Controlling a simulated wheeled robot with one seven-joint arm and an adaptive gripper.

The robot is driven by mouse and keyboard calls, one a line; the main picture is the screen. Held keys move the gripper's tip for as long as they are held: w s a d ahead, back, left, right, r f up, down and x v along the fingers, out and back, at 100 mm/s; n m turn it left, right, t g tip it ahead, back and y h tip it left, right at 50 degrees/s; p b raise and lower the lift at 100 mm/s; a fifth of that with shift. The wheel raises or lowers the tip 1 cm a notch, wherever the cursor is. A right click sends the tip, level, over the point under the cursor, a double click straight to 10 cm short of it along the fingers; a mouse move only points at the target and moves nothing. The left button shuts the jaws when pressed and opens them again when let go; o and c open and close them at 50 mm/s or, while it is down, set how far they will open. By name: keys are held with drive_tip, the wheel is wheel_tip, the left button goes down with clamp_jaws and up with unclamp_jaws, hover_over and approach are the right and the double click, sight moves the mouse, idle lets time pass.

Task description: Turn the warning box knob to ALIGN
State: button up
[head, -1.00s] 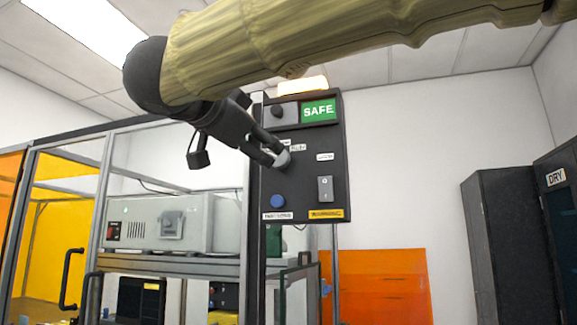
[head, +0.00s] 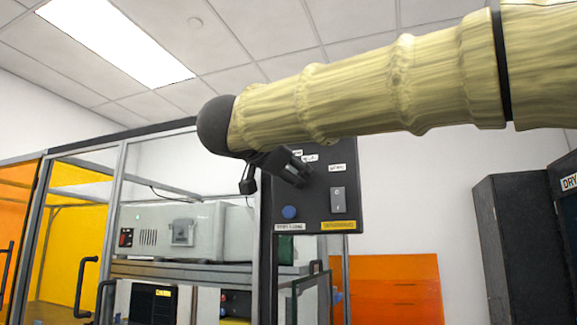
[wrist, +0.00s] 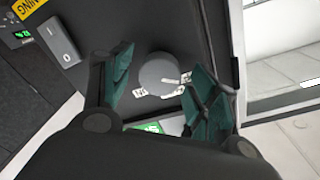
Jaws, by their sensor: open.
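The warning box (head: 345,200) is a dark panel on a post, seen in the middle of the head view. Its round grey knob (wrist: 160,70) shows in the wrist view, with small white labels near its edge, too small to read. My gripper (head: 300,172) is in front of the panel in the head view, where it hides the knob. In the wrist view my gripper (wrist: 162,86) is open, with one dark green-lined finger on each side of the knob. I cannot tell whether the fingers touch it, or which label the knob points to.
A blue button (head: 289,212) and a grey rocker switch (head: 338,200) sit low on the panel. A green sign (wrist: 150,127) is partly hidden by my gripper. A framed glass enclosure (head: 125,190) stands left, a dark cabinet (head: 515,240) right.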

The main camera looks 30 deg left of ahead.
drive_tip(key=c, duration=1)
drive_tip(key=shift+m, duration=0.4)
drive_tip(key=shift+m+p, duration=0.35)
drive_tip(key=shift+m, duration=0.55)
drive_tip(key=m, duration=0.3)
drive_tip(key=shift+f+m, duration=0.1)
drive_tip(key=shift+m, duration=0.2)
drive_tip(key=m+b, duration=0.1)
drive_tip(key=m, duration=0.4)
drive_tip(key=shift+g, duration=0.3)
drive_tip(key=shift+m, duration=0.3)
